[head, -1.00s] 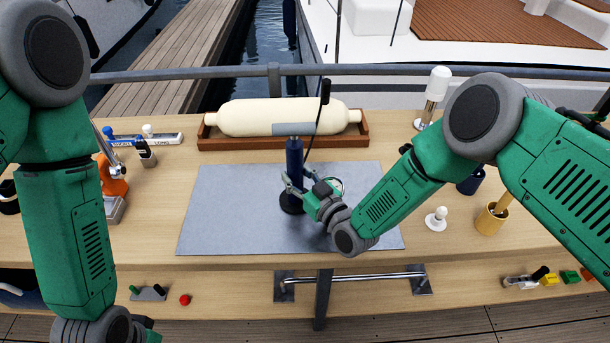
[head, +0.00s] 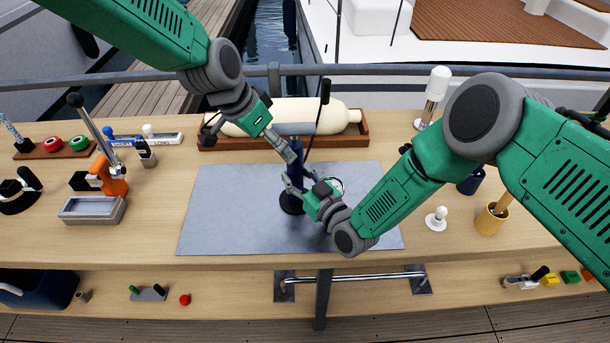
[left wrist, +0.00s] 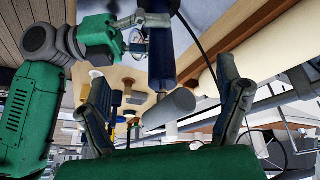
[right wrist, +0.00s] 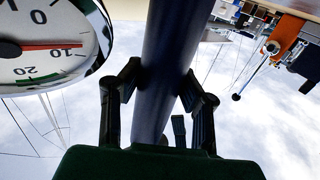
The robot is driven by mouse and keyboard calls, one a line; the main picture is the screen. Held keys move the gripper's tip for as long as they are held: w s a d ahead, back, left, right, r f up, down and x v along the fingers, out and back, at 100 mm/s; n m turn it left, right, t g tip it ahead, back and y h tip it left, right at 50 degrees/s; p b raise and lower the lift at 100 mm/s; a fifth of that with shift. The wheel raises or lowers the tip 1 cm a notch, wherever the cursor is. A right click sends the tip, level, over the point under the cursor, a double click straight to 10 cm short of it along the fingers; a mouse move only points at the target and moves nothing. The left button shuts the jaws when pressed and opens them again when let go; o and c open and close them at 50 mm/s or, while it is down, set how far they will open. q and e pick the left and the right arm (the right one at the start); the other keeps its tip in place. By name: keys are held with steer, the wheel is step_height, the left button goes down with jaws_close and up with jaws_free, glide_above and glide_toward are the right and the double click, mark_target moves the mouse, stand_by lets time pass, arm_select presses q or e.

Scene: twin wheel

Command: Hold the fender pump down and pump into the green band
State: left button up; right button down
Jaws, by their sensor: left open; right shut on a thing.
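The dark blue fender pump (head: 292,160) stands upright on the grey mat (head: 220,215), with its round black base (head: 291,204) on the mat. My right gripper (head: 292,184) is shut on the pump's barrel, low down; the right wrist view shows the fingers around the barrel (right wrist: 170,60). My left gripper (head: 288,150) is open at the pump's top. In the left wrist view its fingers stand either side of the grey handle (left wrist: 168,108), not closed on it. The gauge (right wrist: 45,45) is partly cut off; its red needle points near 10, with a green patch near 20.
The cream fender (head: 330,114) lies in a wooden cradle (head: 365,138) behind the pump. An orange-handled tool (head: 108,175), a grey tray (head: 92,210) and black clamps stand left. A white bulb-shaped item (head: 437,218) and a yellow cup (head: 491,218) stand right.

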mark_target(288, 124)
arm_select(q)
steer(key=w+d+r, duration=0.1)
steer(key=r, duration=0.2)
steer(key=w+d+r+m, duration=0.1)
steer(key=r, duration=0.2)
steer(key=w+d+r+m, duration=0.1)
steer(key=d+r, duration=0.1)
steer(key=r, duration=0.1)
steer(key=shift+r+h, duration=0.35)
steer(key=shift+h, duration=0.05)
steer(key=shift+f, duration=3.9)
steer(key=c, duration=1.8)
steer(key=shift+w+a, duration=0.1)
